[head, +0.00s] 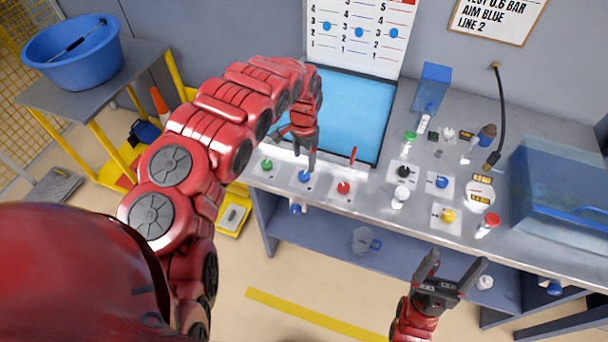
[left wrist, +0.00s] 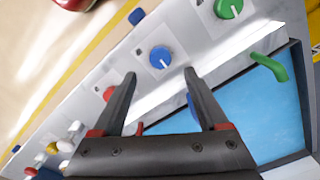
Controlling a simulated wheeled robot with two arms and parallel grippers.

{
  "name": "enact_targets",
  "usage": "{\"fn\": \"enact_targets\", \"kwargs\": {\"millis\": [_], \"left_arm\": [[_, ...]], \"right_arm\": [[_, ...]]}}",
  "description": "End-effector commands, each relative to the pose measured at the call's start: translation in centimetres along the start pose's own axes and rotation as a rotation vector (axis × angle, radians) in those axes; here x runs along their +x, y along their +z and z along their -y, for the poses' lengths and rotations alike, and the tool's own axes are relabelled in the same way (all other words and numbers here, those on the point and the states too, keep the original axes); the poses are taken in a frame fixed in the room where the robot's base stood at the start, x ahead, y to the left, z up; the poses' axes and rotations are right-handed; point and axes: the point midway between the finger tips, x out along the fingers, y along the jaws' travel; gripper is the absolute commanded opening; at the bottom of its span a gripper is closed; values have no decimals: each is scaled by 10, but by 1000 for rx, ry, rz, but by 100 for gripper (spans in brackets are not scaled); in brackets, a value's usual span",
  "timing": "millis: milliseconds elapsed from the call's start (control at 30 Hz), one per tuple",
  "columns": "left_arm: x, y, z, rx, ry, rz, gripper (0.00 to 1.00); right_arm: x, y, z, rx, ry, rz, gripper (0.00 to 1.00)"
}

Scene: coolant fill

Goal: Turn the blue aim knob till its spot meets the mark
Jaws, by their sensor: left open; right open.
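The blue knob (head: 304,176) sits on a pale plate at the bench's front edge, between a green knob (head: 267,165) and a red knob (head: 343,188). My left gripper (head: 299,152) is open over it, pointing down. In the left wrist view the blue knob (left wrist: 160,57) shows a white line and lies just beyond and between the two open fingertips (left wrist: 160,73), apart from them. The chart (head: 360,35) on the wall carries blue spots beside numbered marks; the middle one (head: 359,33) is near 3. My right gripper (head: 455,262) is open and empty before the bench.
A sign (head: 497,18) reads "AIM BLUE LINE 2". A blue-floored basin (head: 355,110) lies behind the knobs, with a red lever (head: 353,155) at its front edge. More knobs, including another blue one (head: 441,182), and small bottles crowd the bench to the right.

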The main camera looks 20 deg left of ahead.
Motion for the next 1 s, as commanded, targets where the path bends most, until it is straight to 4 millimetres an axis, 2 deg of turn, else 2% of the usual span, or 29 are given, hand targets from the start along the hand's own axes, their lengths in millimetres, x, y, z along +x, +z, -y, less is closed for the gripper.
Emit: {"fn": "enact_targets", "kwargs": {"millis": [33,133,400,600,1000], "left_arm": [[3,0,0,1,2,-2,76],[19,1,-1,-1,3,0,76],[53,-2,-2,1,2,-5,76],[68,-2,-1,0,2,-4,76],[74,-1,1,-1,-3,-3,76]], "right_arm": [[8,-1,0,0,0,0,76],[13,-2,-1,0,0,0,76],[21,-4,-1,0,0,0,76],[23,-4,-1,0,0,0,76],[24,-4,-1,0,0,0,76]]}}
